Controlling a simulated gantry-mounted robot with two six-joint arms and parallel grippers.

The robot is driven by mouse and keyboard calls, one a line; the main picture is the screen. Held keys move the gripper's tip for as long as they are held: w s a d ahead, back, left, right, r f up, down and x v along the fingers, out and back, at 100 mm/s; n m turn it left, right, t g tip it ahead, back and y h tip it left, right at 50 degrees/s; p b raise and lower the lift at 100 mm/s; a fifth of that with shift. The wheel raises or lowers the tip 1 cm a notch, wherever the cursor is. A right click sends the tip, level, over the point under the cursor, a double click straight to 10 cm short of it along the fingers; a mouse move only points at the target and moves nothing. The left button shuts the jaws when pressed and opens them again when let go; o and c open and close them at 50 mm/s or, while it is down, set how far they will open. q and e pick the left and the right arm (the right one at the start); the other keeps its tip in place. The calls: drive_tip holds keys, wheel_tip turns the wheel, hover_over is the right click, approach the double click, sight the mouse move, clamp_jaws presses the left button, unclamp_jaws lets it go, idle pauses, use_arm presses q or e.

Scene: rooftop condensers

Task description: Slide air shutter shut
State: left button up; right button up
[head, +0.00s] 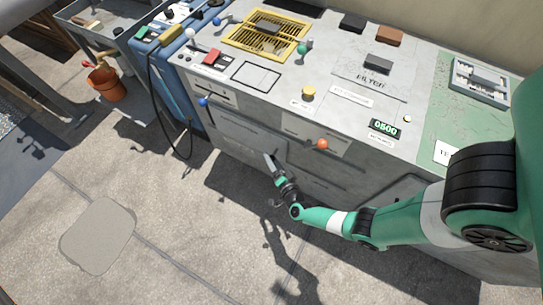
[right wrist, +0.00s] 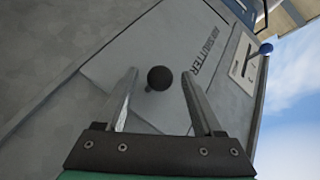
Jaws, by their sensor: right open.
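In the right wrist view, a round black knob (right wrist: 159,78) stands out from the grey front face of the cabinet. Printed words reading AIR SHUTTER (right wrist: 207,50) are beside it on the same face. My right gripper (right wrist: 160,72) is open, with one finger on each side of the knob and a visible gap on both sides. I cannot tell how deep the knob lies between the fingers. In the head view, my right gripper (head: 269,160) is at the cabinet's front (head: 235,132), and the black knob is not visible there. My left gripper is not in view.
A blue-knobbed lever (head: 203,101) is to the left on the cabinet front, and an orange knob (head: 321,144) sticks out to the right. The cabinet top holds a yellow grille (head: 265,37), blocks and a green display (head: 384,128). An orange bucket (head: 105,84) stands at left.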

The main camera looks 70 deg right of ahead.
drive_tip(key=shift+x, duration=0.75)
clamp_jaws()
idle(0.9)
